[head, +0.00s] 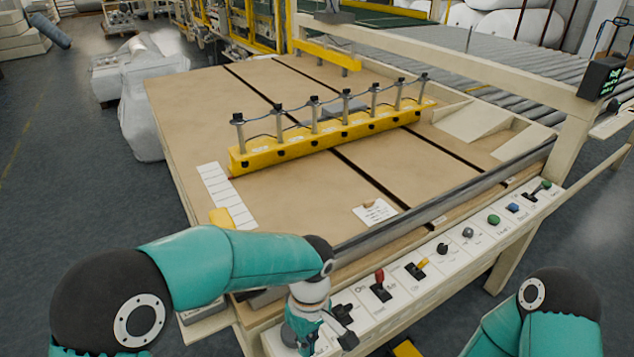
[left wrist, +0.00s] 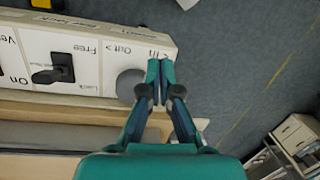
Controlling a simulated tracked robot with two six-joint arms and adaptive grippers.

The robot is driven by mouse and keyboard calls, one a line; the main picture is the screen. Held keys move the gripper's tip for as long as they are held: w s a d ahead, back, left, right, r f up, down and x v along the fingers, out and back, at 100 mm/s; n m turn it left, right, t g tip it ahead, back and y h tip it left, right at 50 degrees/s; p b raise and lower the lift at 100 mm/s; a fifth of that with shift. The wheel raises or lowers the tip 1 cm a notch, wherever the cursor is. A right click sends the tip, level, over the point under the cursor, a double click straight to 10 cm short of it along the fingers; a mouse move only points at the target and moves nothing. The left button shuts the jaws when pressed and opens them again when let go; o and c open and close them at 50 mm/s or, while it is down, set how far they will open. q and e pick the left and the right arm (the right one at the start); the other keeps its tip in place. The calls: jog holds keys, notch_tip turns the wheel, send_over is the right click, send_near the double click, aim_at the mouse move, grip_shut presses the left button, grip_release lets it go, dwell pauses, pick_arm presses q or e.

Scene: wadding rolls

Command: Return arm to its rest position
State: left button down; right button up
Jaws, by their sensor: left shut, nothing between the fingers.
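My left arm comes in from the left in the head view and bends down over the left end of the white control panel (head: 405,287). My left gripper (head: 305,330) is low at that end, partly hidden by its own wrist. In the left wrist view the gripper (left wrist: 160,77) has its teal fingertips together with nothing between them. They are beside a round grey knob (left wrist: 130,85) at the panel's end; I cannot tell whether they touch it. My right arm shows only in part at the bottom right of the head view, and its gripper is out of frame.
A tan work table (head: 290,95) lies behind the panel, with a yellow bar (head: 335,137) carrying several upright posts. A red-handled switch (head: 380,280) and a yellow-handled switch (head: 416,269) stick up from the panel. Open floor (head: 80,200) lies left of the table.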

pick_arm(q)
jog(key=s+a+f+n+g+h, duration=0.1)
jog(key=s+a+f, duration=0.1)
jog(key=a+f, duration=0.25)
jog(key=s+a+f+n+g, duration=0.1)
jog(key=s+a+f+g, duration=0.15)
jog(key=f, duration=0.25)
jog(key=s+a+f+m+t+h, duration=0.2)
jog(key=s+a+f+m+h, duration=0.15)
jog(key=s+f, duration=0.8)
jog(key=w+m+t, duration=0.3)
jog(key=m+t, duration=0.1)
jog(key=m, duration=0.1)
jog(key=shift+w+d, duration=0.1)
jog(key=shift+w, duration=0.25)
